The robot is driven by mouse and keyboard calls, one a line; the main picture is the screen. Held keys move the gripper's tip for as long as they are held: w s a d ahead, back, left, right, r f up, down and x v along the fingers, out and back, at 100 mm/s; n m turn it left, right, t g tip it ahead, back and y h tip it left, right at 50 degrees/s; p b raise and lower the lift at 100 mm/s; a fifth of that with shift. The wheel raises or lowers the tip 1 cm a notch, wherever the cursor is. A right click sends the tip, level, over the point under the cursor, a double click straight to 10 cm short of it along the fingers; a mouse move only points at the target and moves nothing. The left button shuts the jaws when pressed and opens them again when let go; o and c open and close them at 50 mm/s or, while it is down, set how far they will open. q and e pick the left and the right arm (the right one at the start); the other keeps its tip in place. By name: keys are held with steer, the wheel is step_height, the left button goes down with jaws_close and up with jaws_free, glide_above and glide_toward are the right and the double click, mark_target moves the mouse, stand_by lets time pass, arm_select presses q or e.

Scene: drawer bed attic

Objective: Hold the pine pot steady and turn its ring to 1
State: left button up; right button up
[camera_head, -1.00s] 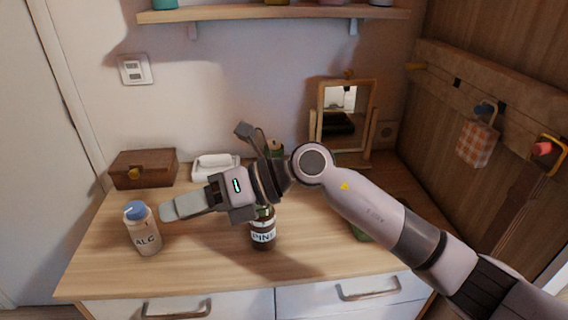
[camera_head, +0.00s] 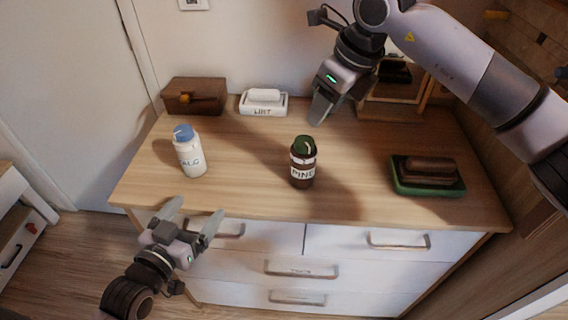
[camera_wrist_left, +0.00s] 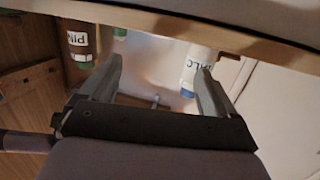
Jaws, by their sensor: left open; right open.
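The pine pot (camera_head: 302,168) is a dark brown jar with a white PINE label. Its green ring (camera_head: 304,144) with a pale mark is at the top. It stands upright on the dresser top, with nothing touching it. My right gripper (camera_head: 318,112) is open, above the dresser behind the pot and apart from it. My left gripper (camera_head: 192,222) is open and empty, low in front of the dresser's front edge, left of the pot. In the left wrist view the pot (camera_wrist_left: 79,40) shows upside down at the upper left, beyond the left gripper (camera_wrist_left: 160,80).
A white ALC bottle (camera_head: 190,158) with a blue cap stands left on the dresser top (camera_head: 245,185). A wooden box (camera_head: 195,97), a labelled white dish (camera_head: 262,106) and a mirror (camera_head: 392,98) are behind. A green tray with a brown block (camera_head: 428,172) is right.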

mark_target(303, 163)
arm_select(q)
steer(key=w+d+r+m+g+h, duration=0.1)
steer(key=w+d+h, duration=0.1)
steer(key=d, duration=0.3)
steer(key=w+d+r+m+g+h, duration=0.1)
steer(key=w+d+r+m+g, duration=0.1)
steer(key=d, duration=0.3)
steer(key=w+d+r+m+g+h, duration=0.1)
steer(key=w+d+g+h, duration=0.1)
steer(key=d, duration=0.4)
steer(key=shift+w+d+r+m+h, duration=0.1)
steer(key=shift+w+r+m+h, duration=0.05)
steer(key=shift+w, duration=0.3)
steer(key=shift+w+r+m+h, duration=0.1)
steer(key=shift+w+m+h, duration=0.05)
steer(key=shift+w, duration=0.3)
steer(key=shift+w+d+f+m+g+y, duration=0.1)
steer(key=shift+w+d+m+g+y, duration=0.1)
steer(key=shift+w, duration=0.15)
steer(key=shift+w+d+m+g+y, duration=0.1)
steer(key=shift+w+g+y, duration=0.1)
steer(key=shift+w, duration=0.15)
steer(key=shift+x, duration=3.5)
